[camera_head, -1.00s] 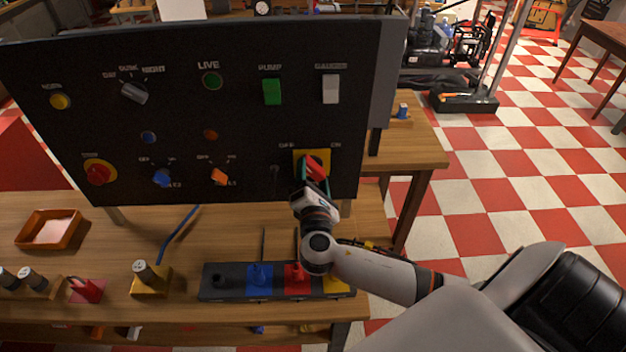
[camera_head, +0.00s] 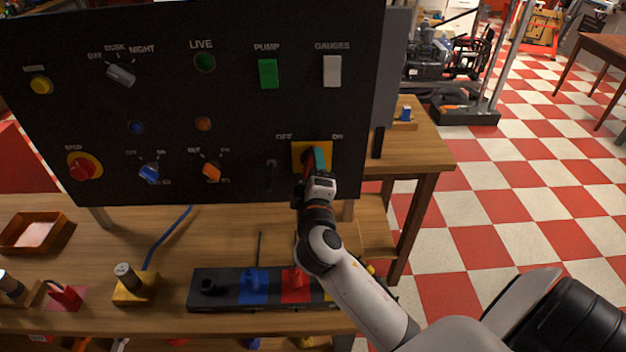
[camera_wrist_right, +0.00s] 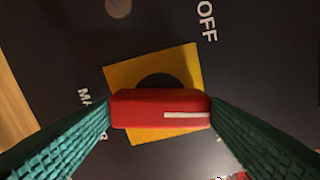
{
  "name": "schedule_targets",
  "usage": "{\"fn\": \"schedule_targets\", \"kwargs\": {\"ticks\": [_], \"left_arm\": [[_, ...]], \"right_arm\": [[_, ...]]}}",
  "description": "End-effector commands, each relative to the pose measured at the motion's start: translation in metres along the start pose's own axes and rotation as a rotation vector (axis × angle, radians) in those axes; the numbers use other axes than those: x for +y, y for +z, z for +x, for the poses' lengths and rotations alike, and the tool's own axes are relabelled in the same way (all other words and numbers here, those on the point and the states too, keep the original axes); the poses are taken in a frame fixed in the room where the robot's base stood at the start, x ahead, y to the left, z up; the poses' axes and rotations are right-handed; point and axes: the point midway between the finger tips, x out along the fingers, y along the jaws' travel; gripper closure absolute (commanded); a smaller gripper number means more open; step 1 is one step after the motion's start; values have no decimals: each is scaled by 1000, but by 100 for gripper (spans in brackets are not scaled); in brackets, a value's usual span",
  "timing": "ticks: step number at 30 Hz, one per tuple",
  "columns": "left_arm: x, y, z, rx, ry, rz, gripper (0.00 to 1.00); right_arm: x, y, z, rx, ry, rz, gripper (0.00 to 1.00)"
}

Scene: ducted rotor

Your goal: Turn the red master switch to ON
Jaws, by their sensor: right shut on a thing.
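The red master switch handle (camera_wrist_right: 160,108) sits on a square yellow plate (camera_wrist_right: 183,62) in the right wrist view. In the head view, the plate (camera_head: 298,150) is at the panel's lower right, between the OFF and ON labels. My right gripper (camera_wrist_right: 160,112) is shut on the handle, with a teal finger at each end of it. The handle's white mark points between the two labels, roughly up the panel. In the head view, my right gripper (camera_head: 314,160) covers most of the handle. My left gripper is not in view.
The black panel (camera_head: 240,110) carries other controls: a red stop button (camera_head: 82,167), an orange knob (camera_head: 212,172) and a green pump switch (camera_head: 268,73). Below it, a coloured block strip (camera_head: 222,296) lies on the wooden bench (camera_head: 200,240). Checkered floor is open at right.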

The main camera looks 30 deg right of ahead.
Motion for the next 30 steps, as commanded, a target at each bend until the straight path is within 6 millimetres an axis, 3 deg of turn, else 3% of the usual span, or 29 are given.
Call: {"fn": "schedule_targets", "kwargs": {"ticks": [3, 15, 30], "left_arm": [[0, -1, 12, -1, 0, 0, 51], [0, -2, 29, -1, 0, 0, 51], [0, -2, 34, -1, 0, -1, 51]], "right_arm": [[4, -1, 0, 2, 3, 115, 55], [2, 0, 0, 2, 2, 415, 56], [1, 0, 0, 0, 2, 543, 55]]}}
